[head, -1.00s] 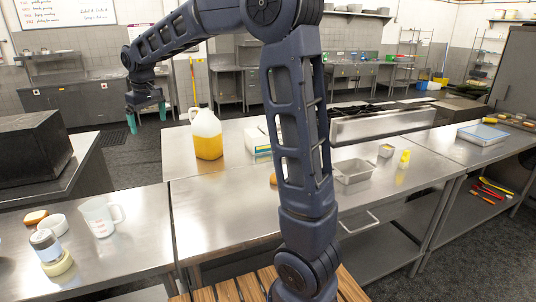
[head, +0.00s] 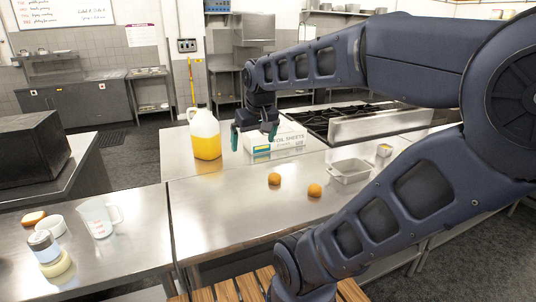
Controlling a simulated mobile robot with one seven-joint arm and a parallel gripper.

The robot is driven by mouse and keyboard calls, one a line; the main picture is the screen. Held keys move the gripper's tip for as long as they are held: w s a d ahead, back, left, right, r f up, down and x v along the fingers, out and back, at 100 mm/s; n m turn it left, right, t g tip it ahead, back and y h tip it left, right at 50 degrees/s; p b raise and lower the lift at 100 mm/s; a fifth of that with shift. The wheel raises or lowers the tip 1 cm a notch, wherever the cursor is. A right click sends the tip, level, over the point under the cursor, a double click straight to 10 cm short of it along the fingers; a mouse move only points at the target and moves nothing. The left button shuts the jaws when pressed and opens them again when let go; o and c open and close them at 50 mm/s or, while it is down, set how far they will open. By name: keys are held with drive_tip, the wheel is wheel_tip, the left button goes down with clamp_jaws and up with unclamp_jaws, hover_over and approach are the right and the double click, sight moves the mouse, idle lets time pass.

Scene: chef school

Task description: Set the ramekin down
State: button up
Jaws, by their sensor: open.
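My gripper (head: 254,138) is open, its two green fingertips apart and pointing down. A small white round dish (head: 50,226), which looks like the ramekin, stands on the left counter (head: 130,258), well away from my gripper. Its inside is hard to make out.
Near the dish are a sponge-like block (head: 34,217), a lidded jar (head: 44,247) and a measuring jug (head: 98,218). Two brown round items (head: 274,179) and a metal pan (head: 350,170) lie right of centre. The middle counter's front left is clear.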

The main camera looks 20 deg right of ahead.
drive_tip(key=s+d+f+m, duration=0.1)
drive_tip(key=s+d+f, duration=0.1)
drive_tip(key=s, duration=0.3)
drive_tip(key=shift+d+f, duration=0.25)
drive_tip(key=shift+f, duration=0.35)
idle(0.6)
